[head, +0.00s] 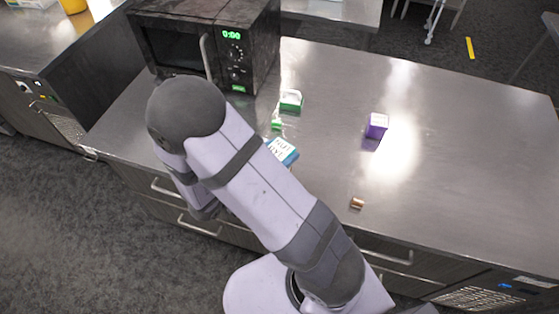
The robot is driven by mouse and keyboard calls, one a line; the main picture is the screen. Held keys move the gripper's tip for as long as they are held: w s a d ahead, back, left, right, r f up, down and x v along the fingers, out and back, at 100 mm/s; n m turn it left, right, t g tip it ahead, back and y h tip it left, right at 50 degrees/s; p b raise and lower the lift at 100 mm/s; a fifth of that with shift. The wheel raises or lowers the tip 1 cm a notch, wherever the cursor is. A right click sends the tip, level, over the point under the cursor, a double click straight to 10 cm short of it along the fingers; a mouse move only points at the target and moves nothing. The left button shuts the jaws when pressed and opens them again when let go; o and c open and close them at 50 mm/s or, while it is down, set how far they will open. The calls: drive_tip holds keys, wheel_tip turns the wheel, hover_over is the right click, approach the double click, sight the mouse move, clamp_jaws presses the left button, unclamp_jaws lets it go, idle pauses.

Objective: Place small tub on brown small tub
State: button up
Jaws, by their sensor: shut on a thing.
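A small brown tub (357,203) lies on the steel counter near its front edge, to the right of my arm. It is very small here, and I cannot tell whether it stands upright or lies on its side. I cannot make out a second small tub. My arm rises from the bottom of the head view, bends at a grey elbow at the upper left and folds back down. My gripper does not show; the arm hides that area, so its fingers and anything between them cannot be seen.
A purple box (377,125) stands right of centre on the counter (460,160). A green and white box (291,100), a small green item (277,124) and a blue and white box (282,151) lie near my arm. A black microwave (205,45) stands behind. The right side is clear.

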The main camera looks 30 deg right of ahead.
drive_tip(key=shift+f, duration=0.25)
drive_tip(key=shift+f, duration=0.15)
drive_tip(key=shift+f+p, duration=0.3)
drive_tip(key=shift+f, duration=1.45)
drive_tip(key=shift+f, duration=0.1)
drive_tip(key=o, duration=1.3)
